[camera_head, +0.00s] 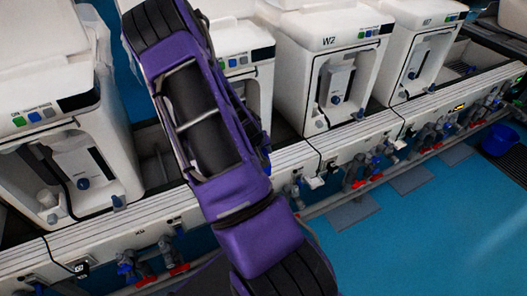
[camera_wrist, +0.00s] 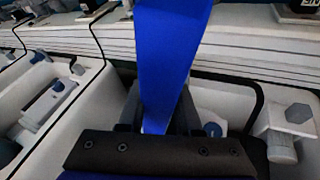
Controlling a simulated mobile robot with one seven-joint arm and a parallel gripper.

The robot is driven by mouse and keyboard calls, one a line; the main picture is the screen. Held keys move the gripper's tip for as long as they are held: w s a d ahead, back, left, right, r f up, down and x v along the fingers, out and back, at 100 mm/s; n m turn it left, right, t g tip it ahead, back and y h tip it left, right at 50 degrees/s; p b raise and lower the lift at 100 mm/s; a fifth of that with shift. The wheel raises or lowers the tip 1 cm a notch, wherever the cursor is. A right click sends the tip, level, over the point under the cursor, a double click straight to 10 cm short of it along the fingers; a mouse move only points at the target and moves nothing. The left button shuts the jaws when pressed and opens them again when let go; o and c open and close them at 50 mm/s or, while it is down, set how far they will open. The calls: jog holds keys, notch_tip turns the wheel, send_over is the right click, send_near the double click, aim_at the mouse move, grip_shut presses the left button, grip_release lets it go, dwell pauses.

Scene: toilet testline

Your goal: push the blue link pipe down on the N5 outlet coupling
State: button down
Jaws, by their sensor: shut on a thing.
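The blue link pipe (camera_wrist: 172,50) is a broad, flat-looking blue shape in the wrist view. It runs from the top edge down between the dark fingers of my gripper (camera_wrist: 157,118), which is shut on it. In the head view my purple arm hides the gripper and most of what lies behind it. Only a small blue patch shows at the arm's right edge, and I cannot tell if it is the pipe. The N5 outlet coupling cannot be made out in either view, and the pipe's lower end is hidden.
White test units stand in a row, with the W2 unit (camera_head: 328,68) right of my arm. A white ledge (camera_head: 360,141) runs in front, with red and blue valves (camera_head: 364,170) below it. A blue bucket (camera_head: 494,140) stands on the clear blue floor at right.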

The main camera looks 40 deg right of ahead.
jog(key=shift+f+b, duration=0.7)
jog(key=shift+f, duration=0.35)
jog(key=c, duration=0.5)
grip_release()
jog(key=p+v, duration=0.4)
jog(key=v, duration=1.3)
jog(key=shift+s+a+r, duration=0.1)
jog(key=shift+a+r, duration=0.05)
jog(key=shift+a, duration=0.05)
